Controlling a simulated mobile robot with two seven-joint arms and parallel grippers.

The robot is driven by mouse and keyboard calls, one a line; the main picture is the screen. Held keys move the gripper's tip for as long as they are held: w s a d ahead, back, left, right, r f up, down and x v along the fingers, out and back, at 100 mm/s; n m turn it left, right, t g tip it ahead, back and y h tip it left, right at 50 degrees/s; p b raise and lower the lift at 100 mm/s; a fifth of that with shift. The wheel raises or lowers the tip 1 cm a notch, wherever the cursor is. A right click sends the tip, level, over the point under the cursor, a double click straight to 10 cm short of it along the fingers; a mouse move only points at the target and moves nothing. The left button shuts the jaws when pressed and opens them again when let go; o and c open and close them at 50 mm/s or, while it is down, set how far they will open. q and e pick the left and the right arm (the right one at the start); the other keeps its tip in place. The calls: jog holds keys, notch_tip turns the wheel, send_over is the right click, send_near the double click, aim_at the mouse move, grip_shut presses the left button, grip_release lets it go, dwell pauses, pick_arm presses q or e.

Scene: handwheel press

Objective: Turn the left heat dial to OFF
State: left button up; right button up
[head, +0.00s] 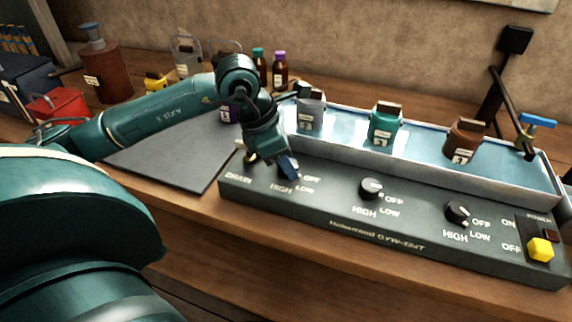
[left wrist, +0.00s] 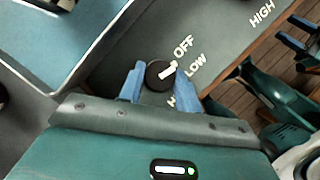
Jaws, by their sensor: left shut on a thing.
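The left heat dial (left wrist: 160,75) is a round black knob with a white pointer mark in the left wrist view. Its pointer aims between the printed OFF and LOW. HIGH is partly covered by a finger. My left gripper (head: 288,168) is at the left end of the control panel (head: 330,217). Its blue fingers straddle the dial, shut on it, as the left wrist view (left wrist: 160,80) shows. In the head view the gripper hides the dial. Teal parts with blue tips at the right of the left wrist view look like my right gripper; its jaw state is unclear.
Right of my left gripper are the middle dial (head: 371,188), the right dial (head: 458,212) and a yellow power switch (head: 540,249). Behind the panel is a water bath (head: 345,131) holding several labelled jars. A drain knob (head: 250,157) is close left, beside a dark mat (head: 170,155).

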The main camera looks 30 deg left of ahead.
pick_arm(q)
jog(key=shift+n+t+y+b, duration=0.35)
jog(key=shift+n+b, duration=0.25)
jog(key=shift+n, duration=0.6)
jog(key=o, duration=1)
jog(key=shift+c, duration=0.2)
jog(key=shift+s, duration=0.1)
jog(key=v, duration=1.3)
jog(key=shift+r, duration=0.15)
jog(key=shift+d, duration=0.15)
